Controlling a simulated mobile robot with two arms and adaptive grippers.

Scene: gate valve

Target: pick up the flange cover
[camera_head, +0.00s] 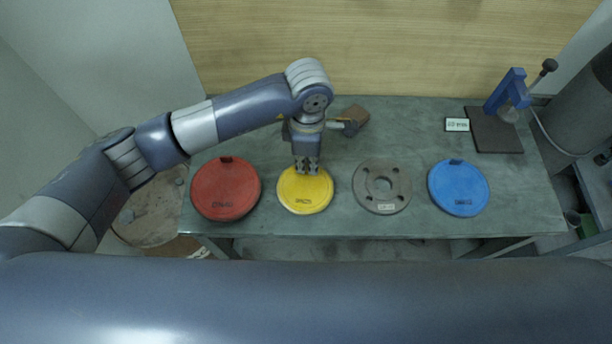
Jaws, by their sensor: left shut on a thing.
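Three round flange covers are in view: a red one (225,190) at the left, a yellow one (306,195) in the middle and a blue one (458,190) at the right. My left gripper (306,169) points down at the back edge of the yellow cover. It is shut on the yellow cover there; the fingers hide the gripped part. I cannot tell whether the cover is raised off the table. My right gripper is not in view.
A grey metal flange (381,187) with bolt holes lies on the workbench (420,118) between the yellow and blue covers. A brown object (355,115) lies behind my gripper. A blue stand on a dark base plate (495,130) and a small label (457,125) are at the back right.

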